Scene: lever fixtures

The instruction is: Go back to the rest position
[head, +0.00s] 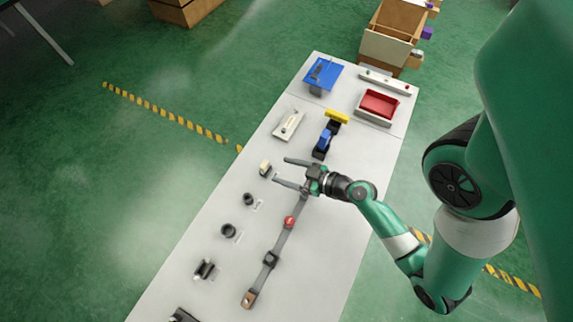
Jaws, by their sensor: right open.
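My right gripper (280,171) is open and empty, with its two fingers pointing left over the white table (330,258). Its arm comes in from the right. A small beige block (265,168) is on the table just left of the fingertips, and I cannot tell the exact gap. A lever-like fixture with a blue part (325,137) and a yellow bar (337,117) stand beyond the gripper. My left gripper is not in view.
A grey strip with a red button (289,222) runs along the near table. Small black fixtures (228,230) line the left edge. A red tray (379,105) and a blue plate fixture (322,74) are at the far end. Wooden boxes (391,35) stand behind.

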